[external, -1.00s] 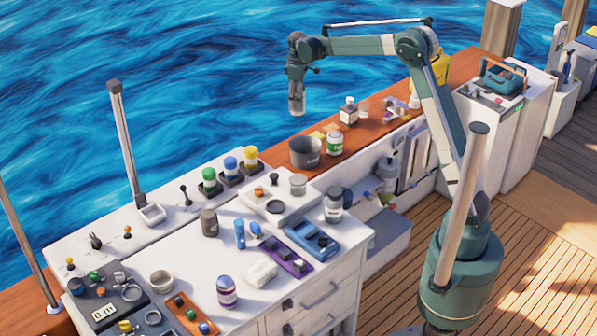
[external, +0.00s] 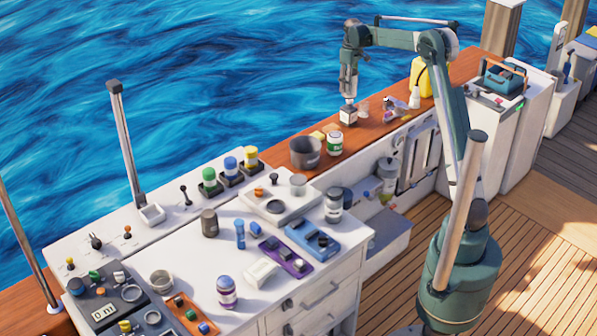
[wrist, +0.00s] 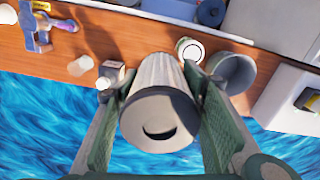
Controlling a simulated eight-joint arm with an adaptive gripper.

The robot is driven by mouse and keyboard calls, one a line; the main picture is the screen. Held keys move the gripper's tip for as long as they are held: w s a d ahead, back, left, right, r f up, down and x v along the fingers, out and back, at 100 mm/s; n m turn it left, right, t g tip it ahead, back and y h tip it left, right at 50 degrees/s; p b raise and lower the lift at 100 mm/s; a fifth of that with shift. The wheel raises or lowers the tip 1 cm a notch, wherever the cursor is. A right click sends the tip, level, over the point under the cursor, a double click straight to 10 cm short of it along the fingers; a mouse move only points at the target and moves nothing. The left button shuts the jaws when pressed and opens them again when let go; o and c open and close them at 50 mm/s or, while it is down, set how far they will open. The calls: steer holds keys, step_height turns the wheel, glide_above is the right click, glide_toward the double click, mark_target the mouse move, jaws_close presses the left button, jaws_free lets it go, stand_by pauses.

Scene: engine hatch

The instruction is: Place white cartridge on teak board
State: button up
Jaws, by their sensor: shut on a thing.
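The white cartridge (wrist: 158,100) is a pale ribbed cylinder with a dark band and a grey end, held between my two fingers in the wrist view. My gripper (external: 348,88) is shut on it, pointing down over the wooden ledge; the cartridge (external: 348,92) is small and partly hidden by the fingers in the external view. The teak board appears to be this orange-brown ledge (external: 275,172), also seen in the wrist view (wrist: 50,60). I cannot tell the exact gap between cartridge and ledge.
A small white bottle (external: 348,116) stands just below my gripper, close to the left finger in the wrist view (wrist: 110,73). A green-labelled jar (external: 335,143) and dark pot (external: 305,153) stand left of it. Small tools (external: 395,110) and a yellow container (external: 428,78) are to the right.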

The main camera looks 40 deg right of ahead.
steer(key=d, duration=0.1)
steer(key=s+d, duration=0.1)
steer(key=d, duration=0.1)
step_height(320, 180, down, 18)
steer(key=shift+a+r, duration=0.15)
steer(key=shift+a, duration=0.15)
step_height(320, 180, down, 6)
steer(key=b, duration=0.1)
stand_by(0.5)
steer(key=shift+f+b, duration=0.3)
steer(key=shift+f, duration=1.7)
steer(key=shift+f, duration=0.2)
